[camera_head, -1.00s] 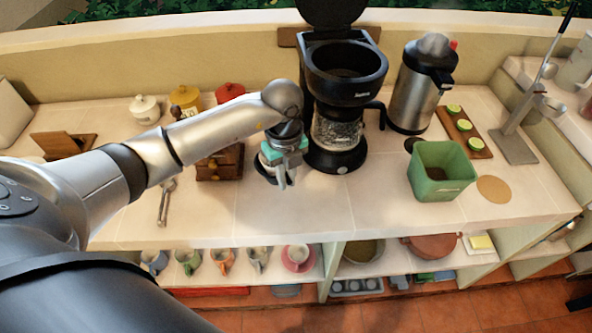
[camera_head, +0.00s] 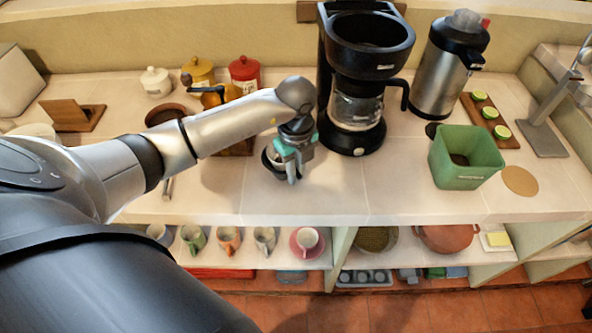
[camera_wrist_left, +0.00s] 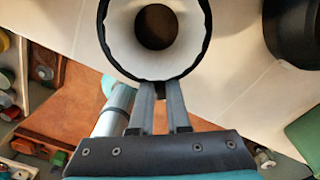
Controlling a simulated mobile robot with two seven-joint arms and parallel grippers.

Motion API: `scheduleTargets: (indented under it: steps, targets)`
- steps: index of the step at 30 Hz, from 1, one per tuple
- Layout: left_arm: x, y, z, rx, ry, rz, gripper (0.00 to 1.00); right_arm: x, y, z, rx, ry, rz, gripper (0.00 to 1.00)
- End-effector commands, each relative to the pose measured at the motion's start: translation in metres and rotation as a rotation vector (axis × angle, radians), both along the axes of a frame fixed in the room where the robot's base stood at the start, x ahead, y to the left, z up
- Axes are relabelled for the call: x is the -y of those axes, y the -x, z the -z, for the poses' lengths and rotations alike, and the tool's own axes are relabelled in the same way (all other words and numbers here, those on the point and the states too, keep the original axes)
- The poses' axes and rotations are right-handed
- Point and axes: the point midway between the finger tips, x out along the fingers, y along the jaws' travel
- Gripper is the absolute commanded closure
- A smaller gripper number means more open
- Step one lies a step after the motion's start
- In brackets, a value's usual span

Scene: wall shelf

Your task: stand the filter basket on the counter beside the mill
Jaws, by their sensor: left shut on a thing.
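My left gripper (camera_head: 291,172) is shut on the filter basket (camera_head: 270,164), left of and in front of the coffee maker. In the left wrist view the gripper (camera_wrist_left: 160,92) holds the basket by its near side. There the basket shows a black rim (camera_wrist_left: 103,45), a white lining and a brown round patch at the bottom. It looks upright; whether it touches the counter (camera_head: 330,195) I cannot tell. The wooden mill (camera_head: 238,148) stands just behind and left of the basket, largely hidden by my left arm. My right gripper is not in view.
The black coffee maker (camera_head: 350,143) with its glass jug stands right of the basket. A green bin (camera_head: 466,175) and a steel flask (camera_head: 437,75) are farther right. Lidded jars (camera_head: 245,72) stand at the back. The counter in front of the coffee maker is clear.

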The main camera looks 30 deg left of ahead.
Motion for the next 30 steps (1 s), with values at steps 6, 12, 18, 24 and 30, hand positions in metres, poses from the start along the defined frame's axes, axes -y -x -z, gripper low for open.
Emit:
scheduleTargets:
  steps: [6,12,18,24,30]
  targets:
    - [0.0,0.0,0.007,0.001,-0.001,0.0,1.0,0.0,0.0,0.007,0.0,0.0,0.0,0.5]
    - [0.0,0.0,0.006,0.001,0.0,0.0,1.0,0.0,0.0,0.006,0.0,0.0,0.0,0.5]
    - [0.0,0.0,0.008,0.001,0.0,0.0,1.0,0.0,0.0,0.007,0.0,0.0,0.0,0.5]
    - [0.0,0.0,0.012,0.001,0.0,0.0,1.0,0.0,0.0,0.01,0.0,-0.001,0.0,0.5]
    - [0.0,0.0,0.016,0.001,0.0,0.0,1.0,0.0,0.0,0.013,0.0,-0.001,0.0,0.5]
